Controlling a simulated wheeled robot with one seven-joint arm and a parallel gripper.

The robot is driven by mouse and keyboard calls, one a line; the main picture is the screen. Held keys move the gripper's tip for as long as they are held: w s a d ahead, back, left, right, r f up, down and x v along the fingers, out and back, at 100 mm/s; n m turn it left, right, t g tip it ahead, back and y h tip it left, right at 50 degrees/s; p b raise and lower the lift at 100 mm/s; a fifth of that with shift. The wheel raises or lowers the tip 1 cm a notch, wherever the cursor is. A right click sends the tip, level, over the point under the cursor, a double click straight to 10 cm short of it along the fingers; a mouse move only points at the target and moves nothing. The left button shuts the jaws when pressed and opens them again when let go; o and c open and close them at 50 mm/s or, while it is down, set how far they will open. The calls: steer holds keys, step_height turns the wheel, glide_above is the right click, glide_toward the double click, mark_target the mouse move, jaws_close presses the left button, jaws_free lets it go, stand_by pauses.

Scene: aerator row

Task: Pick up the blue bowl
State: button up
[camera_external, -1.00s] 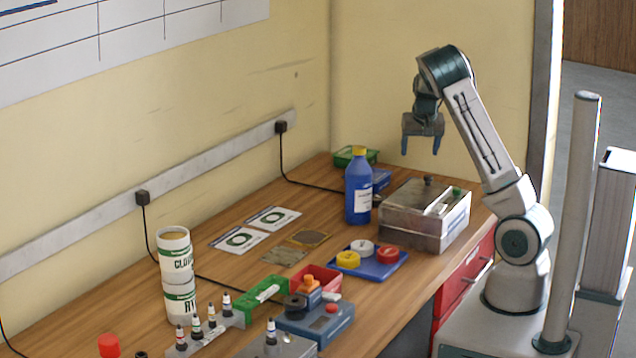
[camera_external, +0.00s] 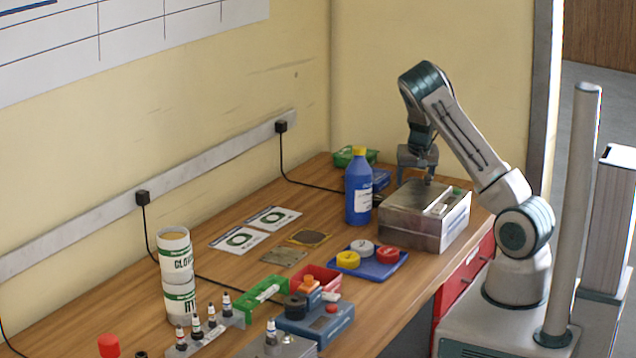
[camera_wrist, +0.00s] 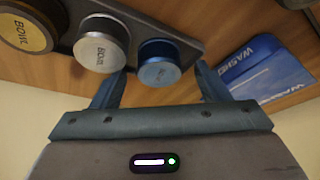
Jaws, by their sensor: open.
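The blue bowl (camera_wrist: 158,73) shows in the wrist view as a small round, labelled piece at the right end of a dark holder (camera_wrist: 185,33). A silver bowl (camera_wrist: 100,50) and a gold bowl (camera_wrist: 28,27) stand in a row to its left. My gripper (camera_wrist: 158,82) is open and empty, with one finger at each side of the blue bowl; I cannot tell whether they touch it. In the external view my gripper (camera_external: 417,172) is low behind the metal box, and the bowls are hidden there.
The metal box (camera_external: 425,215) stands close in front of my gripper. A blue bottle (camera_external: 358,190) stands to its left. A blue lettered packet (camera_wrist: 262,70) lies right of the blue bowl in the wrist view. A green tray (camera_external: 355,156) is near the wall.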

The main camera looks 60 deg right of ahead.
steer(key=c, duration=1.1)
